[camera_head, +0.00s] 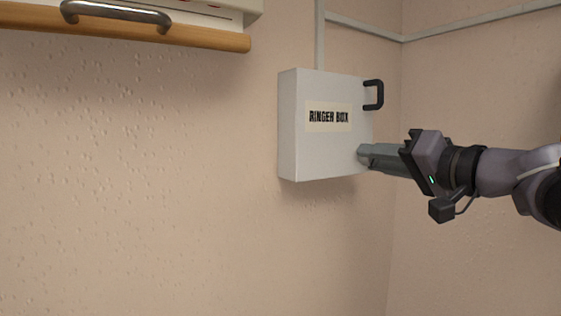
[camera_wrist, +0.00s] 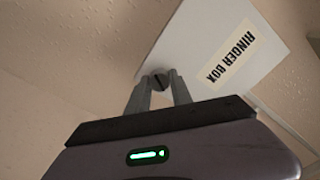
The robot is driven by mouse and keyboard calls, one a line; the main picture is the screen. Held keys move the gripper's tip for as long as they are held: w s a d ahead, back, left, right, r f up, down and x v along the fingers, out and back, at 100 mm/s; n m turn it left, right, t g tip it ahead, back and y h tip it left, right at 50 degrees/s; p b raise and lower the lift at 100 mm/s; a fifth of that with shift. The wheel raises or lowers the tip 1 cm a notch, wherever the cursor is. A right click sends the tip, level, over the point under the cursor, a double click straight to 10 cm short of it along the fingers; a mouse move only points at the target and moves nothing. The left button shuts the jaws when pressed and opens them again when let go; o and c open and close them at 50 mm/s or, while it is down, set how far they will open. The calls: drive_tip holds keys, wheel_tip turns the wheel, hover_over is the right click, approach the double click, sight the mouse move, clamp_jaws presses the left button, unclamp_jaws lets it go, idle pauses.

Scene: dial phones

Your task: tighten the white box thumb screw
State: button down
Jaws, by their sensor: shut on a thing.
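The white box (camera_head: 325,155), labelled "RINGER BOX", is fixed to the wall, and its front is closed. It also shows tilted in the wrist view (camera_wrist: 200,55). The thumb screw (camera_wrist: 160,81) is a dark round head with a slot, at the box's lower corner. My gripper (camera_head: 363,157) reaches in from the right to the box's lower right corner. In the wrist view my gripper's fingertips (camera_wrist: 159,78) are closed on the two sides of the screw head. In the head view the fingers hide the screw.
A black handle (camera_head: 374,95) sticks out at the box's upper right. Grey conduit (camera_head: 320,35) runs up from the box and along the wall. A cabinet with a wooden edge (camera_head: 120,38) and metal handle hangs at upper left. The wall below is clear.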

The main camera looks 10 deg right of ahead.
drive_tip(key=m+p, duration=1.6)
drive_tip(key=m, duration=1.2)
drive_tip(key=shift+m, duration=0.4)
drive_tip(key=shift+f, duration=0.15)
drive_tip(key=c, duration=1.1)
unclamp_jaws()
drive_tip(key=shift+c, duration=0.2)
drive_tip(key=shift+s, duration=0.1)
